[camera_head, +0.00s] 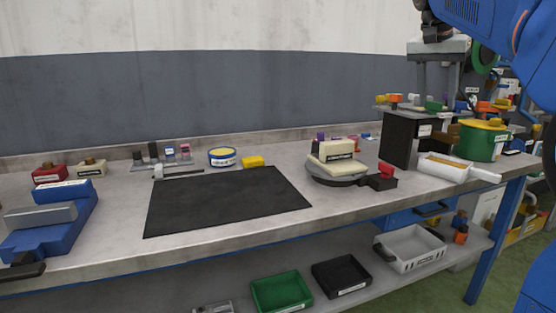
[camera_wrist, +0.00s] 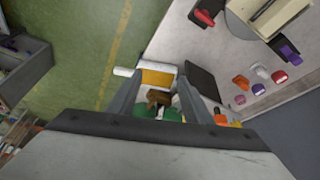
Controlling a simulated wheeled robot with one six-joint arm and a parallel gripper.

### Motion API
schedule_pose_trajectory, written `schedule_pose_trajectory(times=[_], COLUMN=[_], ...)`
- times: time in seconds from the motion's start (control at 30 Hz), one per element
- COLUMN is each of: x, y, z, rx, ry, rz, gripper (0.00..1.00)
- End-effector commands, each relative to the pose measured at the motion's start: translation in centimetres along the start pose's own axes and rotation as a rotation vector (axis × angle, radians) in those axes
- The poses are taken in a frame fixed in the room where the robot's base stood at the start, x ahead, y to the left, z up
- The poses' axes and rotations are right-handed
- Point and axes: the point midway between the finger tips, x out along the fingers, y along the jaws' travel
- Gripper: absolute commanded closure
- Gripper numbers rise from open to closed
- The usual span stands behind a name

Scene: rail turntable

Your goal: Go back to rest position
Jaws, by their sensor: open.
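My gripper (camera_head: 437,90) hangs at the upper right of the head view with its two fingers apart, in front of or over the dark block stand (camera_head: 402,142); the depth between them is hard to judge. In the wrist view my gripper (camera_wrist: 161,78) is open, with nothing held between its fingers. The round grey turntable (camera_head: 338,178) carries a cream block (camera_head: 335,162) on the bench, well left of my gripper; the turntable also shows in the wrist view (camera_wrist: 240,22).
The bench (camera_head: 230,250) holds a black mat (camera_head: 225,200), a blue vise (camera_head: 50,220) and small parts along the back. Bins (camera_head: 282,292) sit on the lower shelf. Green floor lies right.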

Motion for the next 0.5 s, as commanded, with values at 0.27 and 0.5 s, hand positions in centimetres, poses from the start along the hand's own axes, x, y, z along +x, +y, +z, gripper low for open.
schedule_pose_trajectory(times=[0.27, 0.5], x=[3.2, 7.4], y=[3.0, 5.7], z=[8.6, 16.6], rx=[-0.21, -0.376], ry=[-0.005, -0.003], rz=[-0.079, -0.151], gripper=[0.55, 0.55])
